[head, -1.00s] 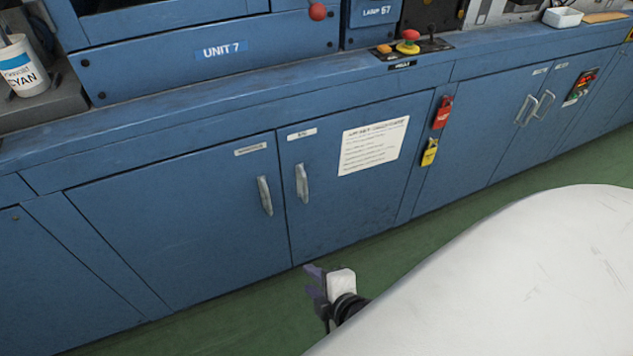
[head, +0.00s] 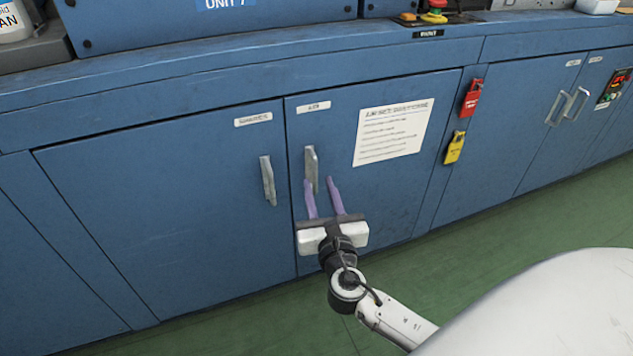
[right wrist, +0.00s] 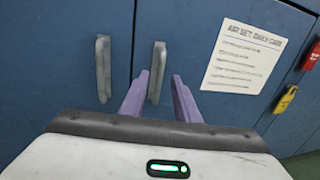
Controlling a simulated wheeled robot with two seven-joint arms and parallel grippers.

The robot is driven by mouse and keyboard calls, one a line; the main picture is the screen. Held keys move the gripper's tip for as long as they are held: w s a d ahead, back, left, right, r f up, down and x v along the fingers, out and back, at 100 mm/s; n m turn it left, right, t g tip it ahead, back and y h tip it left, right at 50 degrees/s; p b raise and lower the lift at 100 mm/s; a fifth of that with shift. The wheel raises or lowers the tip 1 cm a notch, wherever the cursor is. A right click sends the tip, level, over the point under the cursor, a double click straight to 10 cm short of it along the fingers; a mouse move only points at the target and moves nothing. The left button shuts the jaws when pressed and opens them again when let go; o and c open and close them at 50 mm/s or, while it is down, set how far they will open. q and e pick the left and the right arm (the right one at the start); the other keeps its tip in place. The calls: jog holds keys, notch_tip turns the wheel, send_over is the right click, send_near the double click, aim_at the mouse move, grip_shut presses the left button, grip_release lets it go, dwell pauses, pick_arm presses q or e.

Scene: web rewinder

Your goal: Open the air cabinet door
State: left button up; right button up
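The air cabinet door (head: 385,190) is a blue panel with a small label at its top left and a white paper notice (head: 392,132). It is shut. Its grey vertical handle (head: 311,168) is near its left edge. My right gripper (head: 321,183) is open, with its purple fingers pointing up at the handle's lower part. In the right wrist view, the handle (right wrist: 157,72) stands between the two fingers, nearer the left one; I cannot tell whether they touch it. My left gripper is not in view.
The neighbouring blue door (head: 160,200) to the left is shut, its handle (head: 268,181) close by. Green floor (head: 500,225) lies clear in front of the cabinets.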

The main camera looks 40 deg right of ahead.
aim_at(315, 174)
jog(key=shift+b+x, duration=0.35)
jog(key=shift+x, duration=1.65)
grip_shut()
